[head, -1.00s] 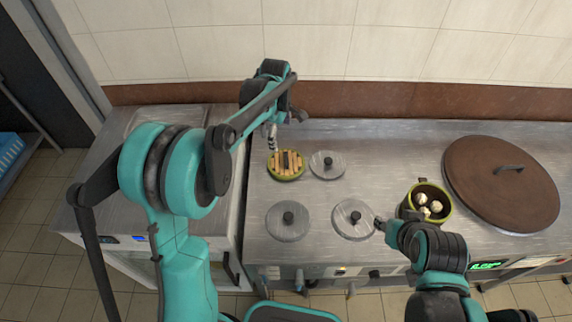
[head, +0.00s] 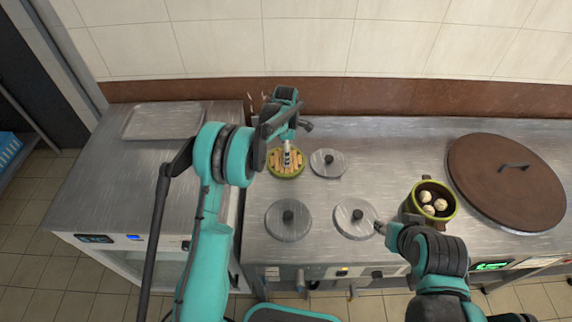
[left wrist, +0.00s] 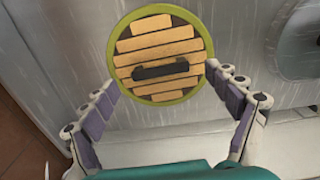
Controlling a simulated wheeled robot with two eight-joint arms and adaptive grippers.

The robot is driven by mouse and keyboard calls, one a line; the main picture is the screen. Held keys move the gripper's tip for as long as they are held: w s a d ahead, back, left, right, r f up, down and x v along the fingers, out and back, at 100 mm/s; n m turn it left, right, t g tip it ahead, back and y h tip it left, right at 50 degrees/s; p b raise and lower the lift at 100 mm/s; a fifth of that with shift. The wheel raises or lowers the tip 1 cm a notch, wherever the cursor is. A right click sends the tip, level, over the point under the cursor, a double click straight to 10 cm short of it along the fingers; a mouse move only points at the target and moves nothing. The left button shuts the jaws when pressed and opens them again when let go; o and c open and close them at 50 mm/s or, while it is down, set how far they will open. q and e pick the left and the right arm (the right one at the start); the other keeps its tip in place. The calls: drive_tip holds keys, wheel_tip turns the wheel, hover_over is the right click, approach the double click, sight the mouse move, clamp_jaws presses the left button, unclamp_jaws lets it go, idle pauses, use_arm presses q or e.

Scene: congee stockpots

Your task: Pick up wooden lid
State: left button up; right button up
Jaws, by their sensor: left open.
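The wooden lid (head: 276,168) is round, with tan slats, a green rim and a dark bar handle. It lies at the left end of the steel counter, and it also shows in the left wrist view (left wrist: 150,36). My left gripper (head: 287,155) is over the lid and hides part of it in the head view. In the left wrist view its two fingers (left wrist: 160,78) are spread wide, near the lid's lower left and right edges, with nothing between them gripped. My right gripper (head: 380,227) is beside a front grey lid; its finger state is unclear.
Grey round lids with black knobs sit nearby: back (head: 323,169), front left (head: 280,228), front right (head: 348,231). A green pot (head: 449,214) holds pale round items. A big brown lid (head: 490,180) lies right. A tray (head: 150,122) rests on the left cabinet.

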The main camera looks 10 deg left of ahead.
use_arm(q)
drive_tip(key=shift+f, duration=0.8)
drive_tip(key=shift+r, duration=0.15)
drive_tip(key=shift+c, duration=0.9)
drive_tip(key=c, duration=1.1)
